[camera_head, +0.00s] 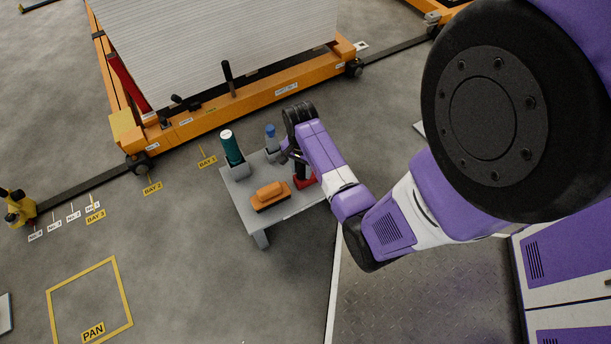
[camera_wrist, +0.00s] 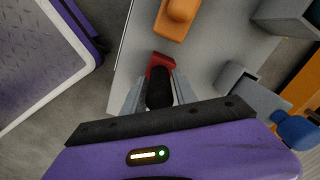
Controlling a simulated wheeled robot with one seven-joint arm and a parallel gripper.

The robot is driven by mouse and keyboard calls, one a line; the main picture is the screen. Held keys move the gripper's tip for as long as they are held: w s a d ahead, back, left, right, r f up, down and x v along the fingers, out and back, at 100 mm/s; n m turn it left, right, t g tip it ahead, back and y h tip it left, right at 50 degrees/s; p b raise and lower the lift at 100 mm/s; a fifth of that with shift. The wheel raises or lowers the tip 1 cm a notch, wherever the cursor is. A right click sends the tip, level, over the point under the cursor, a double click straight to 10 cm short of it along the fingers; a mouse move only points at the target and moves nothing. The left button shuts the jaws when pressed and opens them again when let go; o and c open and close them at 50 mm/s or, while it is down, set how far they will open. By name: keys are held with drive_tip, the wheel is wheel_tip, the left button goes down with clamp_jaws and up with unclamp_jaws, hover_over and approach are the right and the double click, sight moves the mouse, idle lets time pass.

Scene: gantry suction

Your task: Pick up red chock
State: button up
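The red chock (camera_head: 306,180) stands on the small grey table, at the edge nearest my arm, with its black handle (camera_head: 299,164) pointing up. In the wrist view the red body (camera_wrist: 160,61) shows beyond the black handle (camera_wrist: 160,90). My gripper (camera_wrist: 160,82) has one finger on each side of the handle, very close to it. I cannot tell whether the fingers press on it or leave a small gap. In the head view my gripper (camera_head: 290,152) is at the handle, its fingers partly hidden by my arm.
The grey table (camera_head: 240,202) also bears an orange block (camera_head: 270,194), a green cylinder (camera_head: 231,149) in a grey holder and a blue-topped item (camera_head: 271,136). The orange gantry frame (camera_head: 245,103) with a white stack stands behind. The floor at left is mostly clear.

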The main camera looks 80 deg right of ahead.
clamp_jaws()
drive_tip(key=shift+r, duration=0.1)
